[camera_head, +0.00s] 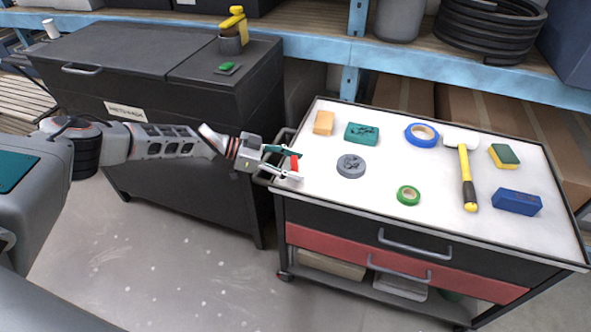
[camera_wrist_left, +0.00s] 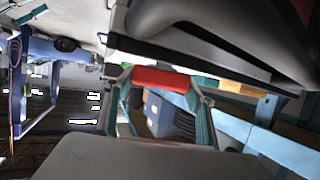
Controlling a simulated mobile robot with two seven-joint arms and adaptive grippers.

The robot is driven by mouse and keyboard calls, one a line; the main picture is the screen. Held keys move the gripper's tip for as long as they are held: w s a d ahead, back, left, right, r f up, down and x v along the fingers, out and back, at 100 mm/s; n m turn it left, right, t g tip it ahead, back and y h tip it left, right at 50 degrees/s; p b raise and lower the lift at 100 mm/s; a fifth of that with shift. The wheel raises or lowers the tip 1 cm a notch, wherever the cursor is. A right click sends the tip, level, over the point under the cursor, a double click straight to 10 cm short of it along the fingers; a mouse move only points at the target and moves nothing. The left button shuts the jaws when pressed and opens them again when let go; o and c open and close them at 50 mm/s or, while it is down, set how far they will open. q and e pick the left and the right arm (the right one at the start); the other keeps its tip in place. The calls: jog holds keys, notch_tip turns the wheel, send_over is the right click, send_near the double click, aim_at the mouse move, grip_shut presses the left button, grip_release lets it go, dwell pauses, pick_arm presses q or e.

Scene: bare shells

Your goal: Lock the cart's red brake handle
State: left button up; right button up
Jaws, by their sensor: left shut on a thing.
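The cart (camera_head: 335,195) stands at the right with a white top, a dark upper drawer and a red lower drawer. Its red brake handle (camera_head: 295,163) is at the left end, beside the top's edge. My left gripper (camera_head: 291,164) reaches in from the left and is shut on the red handle. In the left wrist view the red handle (camera_wrist_left: 160,79) lies crosswise between the two teal-sided fingers (camera_wrist_left: 160,90). The fingers partly hide the handle in the head view. My right gripper is in neither view.
On the cart top lie a hammer (camera_head: 465,175), a blue tape roll (camera_head: 421,133), a green tape roll (camera_head: 408,195), a grey round dish (camera_head: 351,166) and several small blocks. A dark cabinet (camera_head: 180,150) stands left of the cart. Blue shelving (camera_head: 440,66) runs behind.

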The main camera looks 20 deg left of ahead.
pick_arm(q)
jog(key=f+m+g+b, duration=0.1)
jog(key=g+b, duration=0.1)
jog(key=shift+m+h+b, duration=0.3)
jog(key=shift+m, duration=0.1)
jog(key=shift+g, duration=0.3)
jog(key=shift+r+m+g+b, duration=0.3)
jog(key=shift+m+b, duration=0.2)
jog(key=shift+b, duration=0.15)
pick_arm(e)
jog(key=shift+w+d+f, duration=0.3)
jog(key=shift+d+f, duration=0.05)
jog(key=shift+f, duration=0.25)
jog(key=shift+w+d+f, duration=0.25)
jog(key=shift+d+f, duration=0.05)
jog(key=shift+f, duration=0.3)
pick_arm(q)
jog(key=shift+r, duration=0.15)
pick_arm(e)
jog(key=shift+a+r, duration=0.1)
pick_arm(q)
jog(key=o, duration=1.1)
jog(key=shift+d, duration=0.1)
jog(key=v, duration=1.2)
jog(key=shift+c, duration=0.2)
